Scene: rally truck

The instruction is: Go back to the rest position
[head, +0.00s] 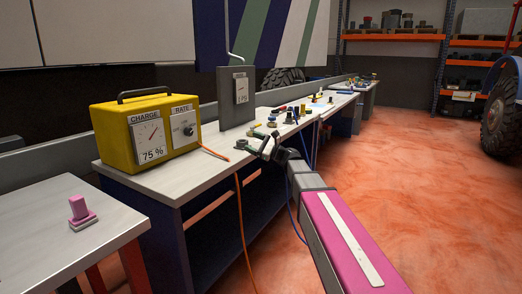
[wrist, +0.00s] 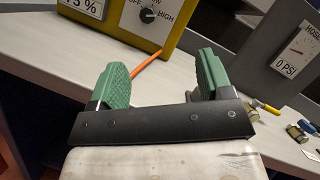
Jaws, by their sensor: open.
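My gripper (head: 258,142) reaches over the front edge of the workbench, to the right of the yellow charger. In the wrist view its two green finger pads (wrist: 160,82) stand wide apart with nothing held between them. The magenta arm link (head: 342,240) is mine and stretches from the lower right toward the bench. The fingertips point toward the charger and an orange cable, which shows behind the gap between the pads.
The yellow charger (head: 150,134) reading 75 % stands on the bench (head: 155,181). An orange cable (head: 240,215) hangs down its front. A grey gauge panel (head: 229,98) stands close behind the gripper. A magenta switch (head: 80,210) sits on the near left table. The orange floor at right is open.

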